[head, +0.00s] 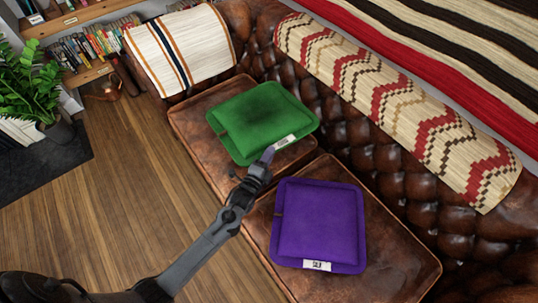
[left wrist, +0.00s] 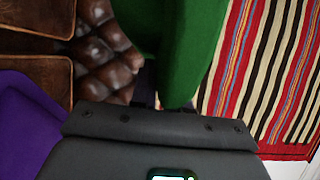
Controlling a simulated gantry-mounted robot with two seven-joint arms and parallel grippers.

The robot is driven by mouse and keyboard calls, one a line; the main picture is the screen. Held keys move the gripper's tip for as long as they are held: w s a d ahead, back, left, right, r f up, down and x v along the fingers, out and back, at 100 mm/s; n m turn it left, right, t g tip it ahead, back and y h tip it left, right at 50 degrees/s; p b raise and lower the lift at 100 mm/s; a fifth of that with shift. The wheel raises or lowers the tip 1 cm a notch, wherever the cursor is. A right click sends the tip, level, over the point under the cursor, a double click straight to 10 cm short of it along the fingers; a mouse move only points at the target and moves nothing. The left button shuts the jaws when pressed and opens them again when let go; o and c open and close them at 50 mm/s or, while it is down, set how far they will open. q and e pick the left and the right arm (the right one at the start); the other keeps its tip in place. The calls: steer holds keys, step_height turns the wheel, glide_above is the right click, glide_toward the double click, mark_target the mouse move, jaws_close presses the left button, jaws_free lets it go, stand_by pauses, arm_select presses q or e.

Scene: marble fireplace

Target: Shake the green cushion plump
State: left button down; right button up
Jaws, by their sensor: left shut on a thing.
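The green cushion (head: 262,118) is over the far seat of the brown leather sofa in the head view, with a white label at its near edge. Whether it rests on the seat or hangs just above it, I cannot tell. My left gripper (head: 268,154) is at the cushion's near edge, beside the label, and is shut on it. Green fabric also fills the upper middle of the left wrist view (left wrist: 180,45), running down to the jaws. The fingertips are mostly hidden there. My right gripper is not in view.
A purple cushion (head: 318,222) lies on the nearer sofa seat (head: 395,262), close to my left arm. A patterned throw (head: 385,100) covers the backrest, and a striped one (head: 180,48) covers the armrest. A plant (head: 30,85) and bookshelves (head: 95,45) stand at left. The wooden floor (head: 110,195) is clear.

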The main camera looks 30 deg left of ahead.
arm_select(q)
step_height(320, 180, up, 3)
steer(key=shift+f+p, duration=0.1)
steer(key=shift+p, duration=0.55)
step_height(320, 180, down, 7)
steer(key=b, duration=0.5)
step_height(320, 180, up, 7)
steer(key=p, duration=0.7)
step_height(320, 180, down, 7)
steer(key=b, duration=0.5)
step_height(320, 180, up, 7)
steer(key=p, duration=0.7)
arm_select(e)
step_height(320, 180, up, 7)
arm_select(q)
step_height(320, 180, down, 7)
steer(key=b, duration=0.5)
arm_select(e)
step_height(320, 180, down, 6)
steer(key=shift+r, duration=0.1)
arm_select(q)
steer(key=shift+f, duration=0.1)
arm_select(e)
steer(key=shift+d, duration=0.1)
